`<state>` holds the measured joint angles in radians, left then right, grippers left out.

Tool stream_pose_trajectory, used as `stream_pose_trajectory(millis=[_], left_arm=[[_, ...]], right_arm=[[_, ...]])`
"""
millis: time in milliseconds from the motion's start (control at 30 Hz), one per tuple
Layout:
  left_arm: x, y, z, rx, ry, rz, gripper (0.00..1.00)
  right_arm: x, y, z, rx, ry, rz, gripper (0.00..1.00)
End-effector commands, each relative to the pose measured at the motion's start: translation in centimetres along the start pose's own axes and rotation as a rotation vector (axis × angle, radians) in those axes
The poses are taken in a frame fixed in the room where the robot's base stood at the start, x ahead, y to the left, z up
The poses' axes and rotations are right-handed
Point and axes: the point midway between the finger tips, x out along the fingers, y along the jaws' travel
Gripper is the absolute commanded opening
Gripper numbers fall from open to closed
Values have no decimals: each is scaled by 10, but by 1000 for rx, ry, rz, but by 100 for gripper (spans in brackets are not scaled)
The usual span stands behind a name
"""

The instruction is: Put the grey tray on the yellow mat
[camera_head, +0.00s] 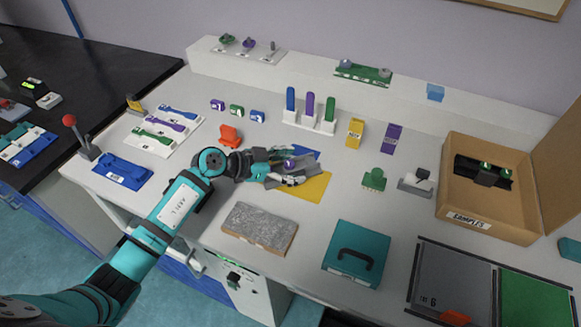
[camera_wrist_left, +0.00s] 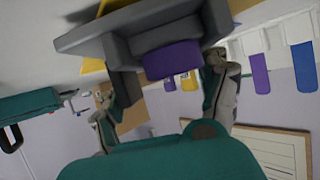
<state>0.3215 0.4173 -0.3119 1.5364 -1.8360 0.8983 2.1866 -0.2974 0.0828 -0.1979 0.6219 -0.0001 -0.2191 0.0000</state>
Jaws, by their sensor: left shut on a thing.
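My left gripper (camera_head: 283,170) reaches in from the left and is shut on the grey tray (camera_head: 290,181). A purple piece sits on the tray. In the left wrist view the grey tray (camera_wrist_left: 115,40) and the purple piece (camera_wrist_left: 173,60) lie between the fingers (camera_wrist_left: 170,95). The yellow mat (camera_head: 316,188) lies on the table under and to the right of the gripper, partly covered by it. I cannot tell whether the tray touches the mat. My right gripper is not in view.
A blue mat (camera_head: 307,154) lies behind the yellow one. A grey slab (camera_head: 259,228) and a teal case (camera_head: 356,253) stand in front. A red-orange block (camera_head: 230,135) is left of the gripper, a green block (camera_head: 374,179) right. A cardboard box (camera_head: 450,205) stands at right.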

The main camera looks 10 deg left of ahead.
Motion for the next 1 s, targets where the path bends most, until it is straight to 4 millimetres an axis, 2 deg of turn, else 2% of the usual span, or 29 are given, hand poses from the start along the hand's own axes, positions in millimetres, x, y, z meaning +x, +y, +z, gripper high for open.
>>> stream_pose_trajectory(millis=[400,433,600,900,1000], left_arm=[[2,0,4,0,1,-1,36],[2,0,5,1,0,-1,78],[2,0,5,1,0,-1,100],[2,0,3,1,1,-1,100],[-8,0,4,1,-1,-2,100]], right_arm=[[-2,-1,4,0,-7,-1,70],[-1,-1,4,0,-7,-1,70],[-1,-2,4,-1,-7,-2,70],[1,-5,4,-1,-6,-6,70],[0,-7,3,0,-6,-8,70]])
